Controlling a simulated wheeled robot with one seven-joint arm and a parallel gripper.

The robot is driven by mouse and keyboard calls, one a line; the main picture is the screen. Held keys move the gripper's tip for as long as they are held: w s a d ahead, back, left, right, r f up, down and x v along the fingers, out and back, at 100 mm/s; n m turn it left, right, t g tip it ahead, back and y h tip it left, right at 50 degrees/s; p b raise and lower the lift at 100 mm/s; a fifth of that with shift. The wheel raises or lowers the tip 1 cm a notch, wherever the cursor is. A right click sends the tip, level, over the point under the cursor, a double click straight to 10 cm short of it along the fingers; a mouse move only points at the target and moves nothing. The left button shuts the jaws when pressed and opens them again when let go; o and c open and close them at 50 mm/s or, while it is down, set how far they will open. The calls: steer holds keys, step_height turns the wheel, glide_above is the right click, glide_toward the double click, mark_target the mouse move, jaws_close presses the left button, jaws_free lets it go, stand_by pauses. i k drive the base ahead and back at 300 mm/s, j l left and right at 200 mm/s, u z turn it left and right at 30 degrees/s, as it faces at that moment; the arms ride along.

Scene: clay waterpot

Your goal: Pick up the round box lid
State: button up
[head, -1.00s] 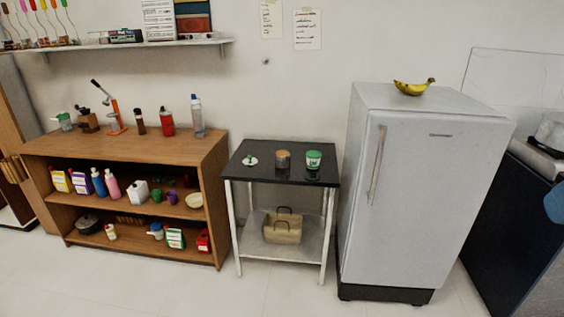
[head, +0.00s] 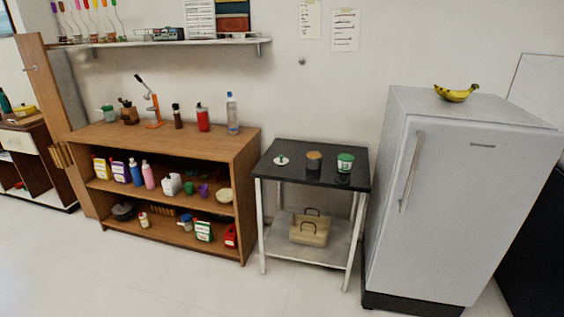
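A small round white lid with a green knob (head: 282,160) lies flat on the left part of the black-topped table (head: 325,182). It looks like the round box lid. A round container with a brown top (head: 314,161) stands to its right. A white and green round tub (head: 345,163) stands further right on the same table. The three things stand apart from one another. My gripper is not in view.
A wooden shelf unit (head: 190,139) with bottles and packets stands left of the table. A white fridge (head: 480,180) with bananas (head: 457,93) on top stands close on the right. A basket (head: 310,230) sits on the table's lower shelf. The floor (head: 180,280) in front is clear.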

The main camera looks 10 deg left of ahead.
mark_target(281, 160)
steer(key=i+j, duration=0.4)
steer(key=i, duration=0.15)
steer(key=i+j, duration=0.35)
steer(key=i, duration=0.2)
steer(key=i+j, duration=0.4)
steer(key=i, duration=0.15)
steer(key=i+j, duration=0.35)
steer(key=i, duration=0.15)
steer(key=i+j, duration=0.4)
steer(key=i, duration=0.15)
steer(key=u, duration=0.05)
